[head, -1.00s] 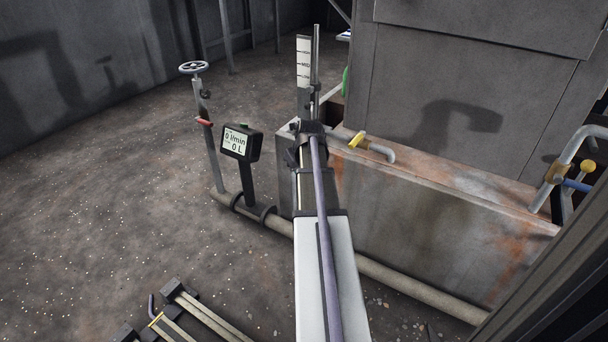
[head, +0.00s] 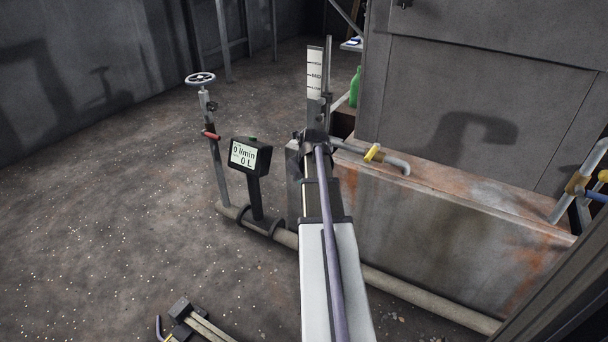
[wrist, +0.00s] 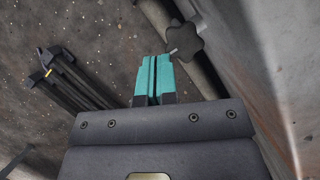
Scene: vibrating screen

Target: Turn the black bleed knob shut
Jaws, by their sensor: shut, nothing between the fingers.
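The black knob (wrist: 185,42), star-shaped with several lobes, shows in the wrist view, just beyond and right of my fingertips. A short pale pin or stem lies at its left side. My gripper (wrist: 152,60) has teal fingers held together with nothing between them. The fingertips look close to the knob but apart from it in the picture; I cannot tell the depth gap. In the head view I make out neither the knob nor my fingers.
A pipe (head: 420,300) runs along the floor beside a rusty concrete block (head: 440,230). A flow meter (head: 250,155) reads 0 l/min and 0 L. Open floor lies left.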

